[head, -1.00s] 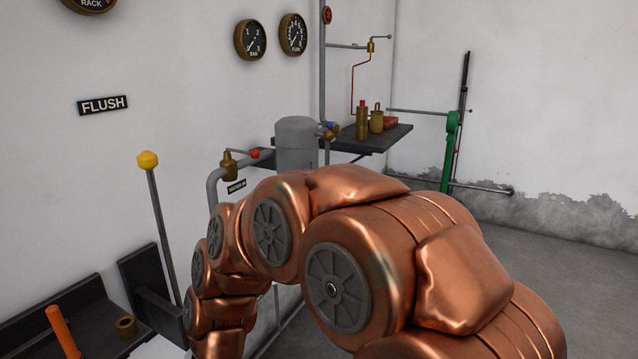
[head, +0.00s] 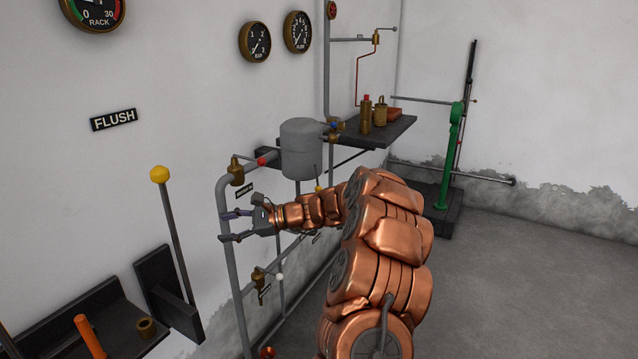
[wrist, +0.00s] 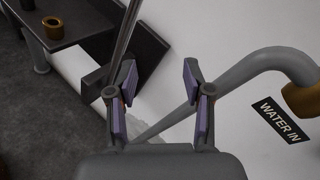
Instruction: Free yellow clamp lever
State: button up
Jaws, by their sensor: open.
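Two yellow-tipped parts show in the head view, and I cannot tell which is the clamp lever. One is a tall grey rod with a yellow knob (head: 159,174), standing at the left by a dark bracket. The other is a small lever with a yellow knob (head: 318,188) below the grey tank, partly behind my arm. My gripper (head: 226,227) is open and empty beside the grey water pipe, between the two. In the wrist view the open jaws (wrist: 160,80) have nothing between them but wall and a pipe behind. A grey rod passes beyond the left finger.
The grey pipe (wrist: 275,58) curves close to the right finger, by the WATER IN label (wrist: 280,121). A grey tank (head: 301,148) and dark shelf (head: 390,135) stand beyond. A dark bench (head: 75,318) with an orange handle (head: 88,335) is at lower left. Floor at right is clear.

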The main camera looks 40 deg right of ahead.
jog(key=d+m+t+h+p, duration=0.2)
jog(key=d+m+t+h, duration=0.3)
jog(key=d, duration=1.4)
jog(key=m+t+h+p, duration=0.2)
jog(key=m+h, duration=0.3)
jog(key=m, duration=0.2)
send_near(319, 190)
jog(key=w, duration=0.3)
jog(key=shift+w+f, duration=0.1)
jog(key=shift+w, duration=3.8)
jog(key=shift+y, duration=0.3)
grip_shut()
